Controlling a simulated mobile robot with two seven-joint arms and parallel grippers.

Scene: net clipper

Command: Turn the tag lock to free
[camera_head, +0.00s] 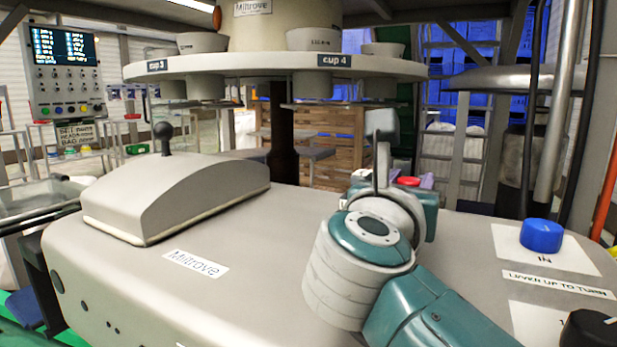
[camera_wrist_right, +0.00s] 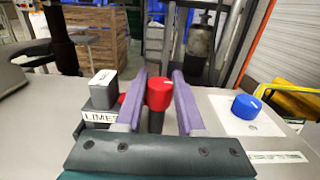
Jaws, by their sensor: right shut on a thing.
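A red knob (camera_wrist_right: 159,93) with a small white mark on its top stands on a dark stem in the right wrist view. No label naming the tag lock is readable beside it. My right gripper (camera_wrist_right: 158,84) has its two purple fingers on either side of the knob and is shut on it. In the head view my right gripper (camera_head: 424,181) is mostly hidden behind its own wrist. Only a bit of the red knob (camera_head: 408,181) shows there. My left gripper is not in view.
A grey block (camera_wrist_right: 104,88) with a partly hidden label stands left of the knob. A blue button (camera_head: 541,235) marked IN sits to the right. A black knob (camera_head: 591,329) is at the near right corner. The round cup table (camera_head: 270,68) overhangs behind.

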